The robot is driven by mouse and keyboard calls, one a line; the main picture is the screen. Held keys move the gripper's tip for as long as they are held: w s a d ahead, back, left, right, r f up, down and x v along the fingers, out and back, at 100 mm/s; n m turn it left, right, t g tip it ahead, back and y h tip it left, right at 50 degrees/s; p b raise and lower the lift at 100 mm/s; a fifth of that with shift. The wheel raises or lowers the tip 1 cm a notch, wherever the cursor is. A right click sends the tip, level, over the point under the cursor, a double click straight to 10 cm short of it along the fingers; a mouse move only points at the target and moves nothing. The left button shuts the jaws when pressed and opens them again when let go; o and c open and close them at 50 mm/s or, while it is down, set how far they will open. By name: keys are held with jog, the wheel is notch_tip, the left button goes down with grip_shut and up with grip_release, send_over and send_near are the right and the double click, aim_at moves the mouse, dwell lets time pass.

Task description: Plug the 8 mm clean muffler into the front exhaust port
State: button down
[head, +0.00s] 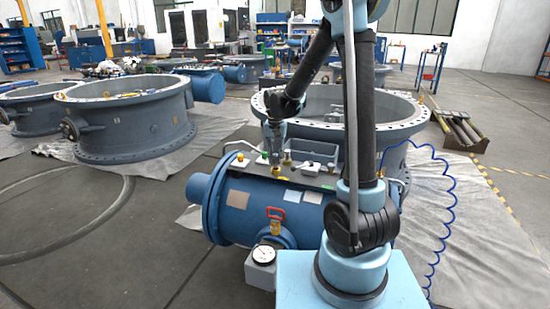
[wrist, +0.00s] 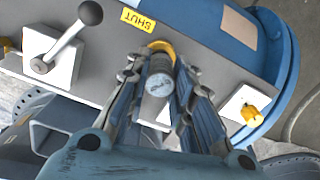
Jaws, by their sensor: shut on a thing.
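My gripper (wrist: 160,92) is shut on a small grey cylinder with a pale, marked round end, which I take to be the muffler (wrist: 159,83). A yellow curved ring (wrist: 162,47) shows just beyond it, against the grey plate. In the head view my gripper (head: 275,158) points down over the plate on top of the blue cylinder, with a brass-yellow part (head: 276,171) directly below its fingertips. The port itself is hidden behind the held part and fingers. I cannot tell whether the muffler touches or sits in it.
A white block with a brass fitting (wrist: 249,112) stands right of my gripper in the wrist view. A ball-ended lever (wrist: 68,42) on a white block and a yellow SHUT label (wrist: 138,20) are to the left. The blue cylinder (head: 250,205) lies beside a large flanged valve ring (head: 395,125).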

aim_at(276, 155)
jog(key=shift+f, duration=1)
dwell(1.8)
jog(key=c, duration=0.8)
grip_release()
jog(key=shift+c, duration=0.2)
jog(key=shift+r, duration=0.15)
jog(key=shift+r, duration=3.6)
jog(key=shift+s, duration=0.1)
